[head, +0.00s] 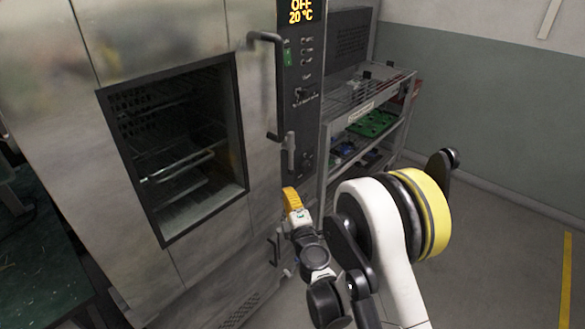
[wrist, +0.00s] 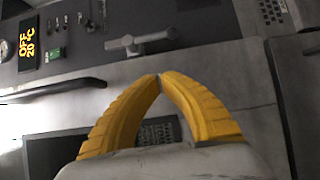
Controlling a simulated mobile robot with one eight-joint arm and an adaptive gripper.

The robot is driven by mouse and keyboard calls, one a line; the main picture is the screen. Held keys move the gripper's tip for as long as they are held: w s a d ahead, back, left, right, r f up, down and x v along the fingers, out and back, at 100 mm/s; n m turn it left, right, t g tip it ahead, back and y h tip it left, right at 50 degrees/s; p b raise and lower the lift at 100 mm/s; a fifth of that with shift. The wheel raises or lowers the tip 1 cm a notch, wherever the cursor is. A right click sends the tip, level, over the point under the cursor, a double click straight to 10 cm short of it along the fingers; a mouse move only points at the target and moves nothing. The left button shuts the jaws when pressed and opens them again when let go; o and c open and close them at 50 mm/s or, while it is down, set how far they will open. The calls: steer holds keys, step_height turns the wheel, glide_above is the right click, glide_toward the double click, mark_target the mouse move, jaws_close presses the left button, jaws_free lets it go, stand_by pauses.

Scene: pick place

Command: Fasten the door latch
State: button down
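A large metal oven-like cabinet has a closed door (head: 185,240) with a dark window. A metal latch handle (head: 290,153) sits at the door's right edge, below a long bar handle (head: 277,85). In the wrist view the latch (wrist: 140,43) is a T-shaped lever just beyond my fingertips, with the bar handle (wrist: 55,90) to its left. My gripper (head: 291,192) is below the latch in the head view, apart from it. In the wrist view its yellow fingers (wrist: 158,79) meet at the tips with nothing visible between them. Whether the latch is engaged I cannot tell.
A control panel with a lit display (head: 302,11) reading OFF 20 °C is right of the door. A lower handle (head: 275,247) is on the cabinet below my gripper. A shelf cart (head: 360,105) with a green tray (head: 373,124) stands to the right. Open floor lies at the far right.

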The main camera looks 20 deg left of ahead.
steer(key=b+x, duration=0.2)
steer(key=x, duration=0.7)
steer(key=shift+w+a+f, duration=0.1)
steer(key=shift+w, duration=0.05)
steer(key=shift+w+d+b, duration=0.1)
steer(key=shift+w+b, duration=0.3)
steer(key=shift+w, duration=0.7)
steer(key=shift+w+d+b, duration=0.15)
steer(key=shift+w+b, duration=0.25)
steer(key=shift+w, duration=0.7)
steer(key=shift+w, duration=0.15)
